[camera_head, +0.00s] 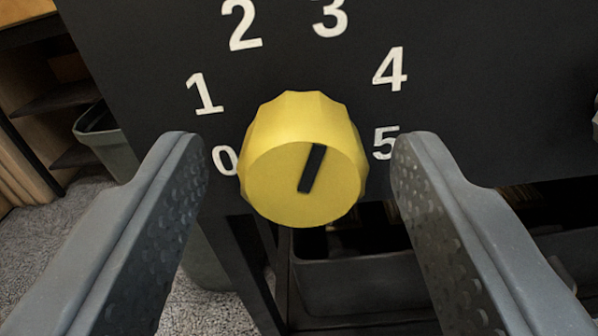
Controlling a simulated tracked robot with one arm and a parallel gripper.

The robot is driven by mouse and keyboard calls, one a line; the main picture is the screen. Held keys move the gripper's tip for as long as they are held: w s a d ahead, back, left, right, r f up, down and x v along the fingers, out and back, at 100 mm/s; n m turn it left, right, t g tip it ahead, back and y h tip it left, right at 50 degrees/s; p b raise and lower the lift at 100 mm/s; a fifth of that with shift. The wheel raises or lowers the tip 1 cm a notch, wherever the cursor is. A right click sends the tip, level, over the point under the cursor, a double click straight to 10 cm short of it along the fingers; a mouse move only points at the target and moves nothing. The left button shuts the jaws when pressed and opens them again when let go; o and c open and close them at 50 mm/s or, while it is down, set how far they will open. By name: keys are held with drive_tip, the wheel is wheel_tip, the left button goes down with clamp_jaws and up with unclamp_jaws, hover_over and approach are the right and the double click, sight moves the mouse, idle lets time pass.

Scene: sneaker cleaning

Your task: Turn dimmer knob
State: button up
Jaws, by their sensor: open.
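A yellow faceted dimmer knob (270,190) sits in the middle of the view on a black panel (140,60). White numbers 0 to 5 run in an arc around it. The black mark on its face slants from upper right to lower left, its upper end tilted a little right of vertical. My gripper (302,160) is open, with one grey finger on each side of the knob. Gaps show between both fingers and the knob in the picture. The depth of the fingertips relative to the knob is hard to judge.
Below the panel is a dark bin (350,275) within a black frame. A grey bin (105,140) and wooden shelves (40,75) stand at the left. Grey carpet (50,235) covers the floor at lower left.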

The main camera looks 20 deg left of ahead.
drive_tip(key=c, duration=1)
drive_tip(key=shift+o, duration=0.3)
drive_tip(key=shift+a, duration=0.45)
drive_tip(key=shift+d, duration=0.25)
drive_tip(key=shift+c, duration=0.2)
drive_tip(key=shift+d+n+p, duration=0.1)
drive_tip(key=shift+n+p, duration=0.8)
drive_tip(key=shift+n, duration=0.3)
drive_tip(key=n+p, duration=0.1)
drive_tip(key=n, duration=0.3)
drive_tip(key=shift+f, duration=0.15)
drive_tip(key=shift+n, duration=1.2)
drive_tip(key=shift+s+a+f, duration=0.1)
drive_tip(key=shift+a, duration=0.1)
drive_tip(key=o, duration=1)
drive_tip(key=shift+d, duration=0.15)
